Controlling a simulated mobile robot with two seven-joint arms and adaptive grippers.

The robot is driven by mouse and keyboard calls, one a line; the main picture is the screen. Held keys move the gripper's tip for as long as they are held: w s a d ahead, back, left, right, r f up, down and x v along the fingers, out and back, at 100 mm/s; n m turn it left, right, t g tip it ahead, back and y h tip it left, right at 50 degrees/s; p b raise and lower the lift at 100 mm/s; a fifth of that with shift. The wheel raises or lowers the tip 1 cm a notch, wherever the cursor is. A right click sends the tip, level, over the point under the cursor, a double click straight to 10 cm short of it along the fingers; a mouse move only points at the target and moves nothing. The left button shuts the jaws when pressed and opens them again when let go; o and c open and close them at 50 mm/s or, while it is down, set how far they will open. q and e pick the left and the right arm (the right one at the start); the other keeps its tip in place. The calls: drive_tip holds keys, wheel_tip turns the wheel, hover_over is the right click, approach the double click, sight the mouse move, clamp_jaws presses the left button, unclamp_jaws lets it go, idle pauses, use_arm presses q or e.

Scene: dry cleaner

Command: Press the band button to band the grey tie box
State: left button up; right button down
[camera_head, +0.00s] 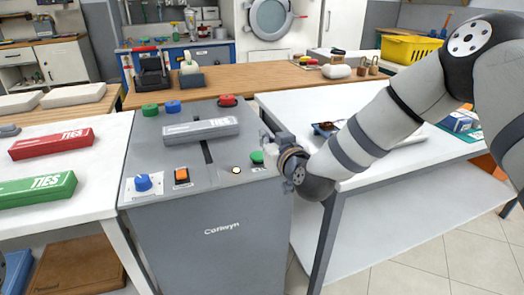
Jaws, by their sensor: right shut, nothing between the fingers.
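The grey tie box (201,129) lies on top of the grey banding machine (210,235), across a dark slot. On the machine's front panel are a blue knob (143,182), an orange rocker switch (181,175), a small pale lit button (236,170) and a green button (257,157). Which one is the band button I cannot read. My right gripper (266,146) is shut and empty at the machine's right edge, close beside the green button. Whether it touches the button I cannot tell.
A red tie box (51,144) and a green tie box (37,190) lie on the white table at left. A white table (300,107) adjoins at right, under my arm.

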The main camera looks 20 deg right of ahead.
sight(258, 156)
drive_tip(key=w+f, duration=0.3)
drive_tip(key=shift+f+b, duration=0.1)
drive_tip(key=shift+b, duration=0.3)
use_arm(q)
drive_tip(key=shift+s+f, duration=0.7)
use_arm(e)
drive_tip(key=shift+w+f, duration=0.1)
drive_tip(key=shift+f, duration=0.6)
